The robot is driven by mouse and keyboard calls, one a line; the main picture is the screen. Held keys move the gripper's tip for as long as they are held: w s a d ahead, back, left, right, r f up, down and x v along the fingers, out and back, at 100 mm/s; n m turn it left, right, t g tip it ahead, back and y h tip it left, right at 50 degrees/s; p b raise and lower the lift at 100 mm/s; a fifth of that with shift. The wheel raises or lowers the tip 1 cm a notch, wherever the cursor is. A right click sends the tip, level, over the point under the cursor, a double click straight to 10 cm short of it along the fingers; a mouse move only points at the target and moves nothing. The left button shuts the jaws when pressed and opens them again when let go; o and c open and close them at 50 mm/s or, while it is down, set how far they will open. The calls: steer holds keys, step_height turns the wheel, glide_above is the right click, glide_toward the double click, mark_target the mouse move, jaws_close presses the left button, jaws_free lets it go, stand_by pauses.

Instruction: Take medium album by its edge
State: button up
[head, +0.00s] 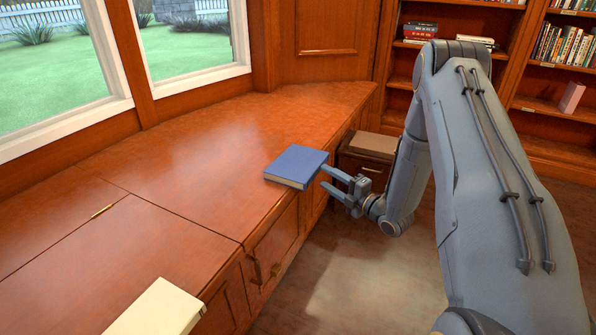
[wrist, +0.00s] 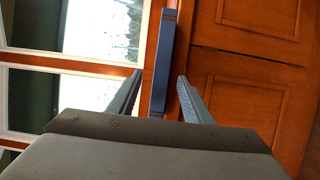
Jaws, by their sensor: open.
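One corner seems to reach the bench edge. My gripper (head: 337,180) is open just right of the album, its fingers pointing at it. In the wrist view the album (wrist: 162,62) shows edge-on as a narrow blue strip between the two fingertips (wrist: 160,78). I cannot tell whether either finger touches it.
The wooden bench (head: 190,165) has wide clear room left of and behind the album. A cream book or box (head: 157,309) lies at the near end. Cabinet doors (head: 273,250) with knobs are below the front edge. Bookshelves (head: 560,100) stand at the back right.

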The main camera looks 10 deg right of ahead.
mark_target(317, 173)
steer(key=b+x, duration=0.1)
steer(key=x, duration=0.6)
steer(key=shift+w+a+f, duration=0.15)
steer(key=shift+w+a, duration=0.05)
jaws_close()
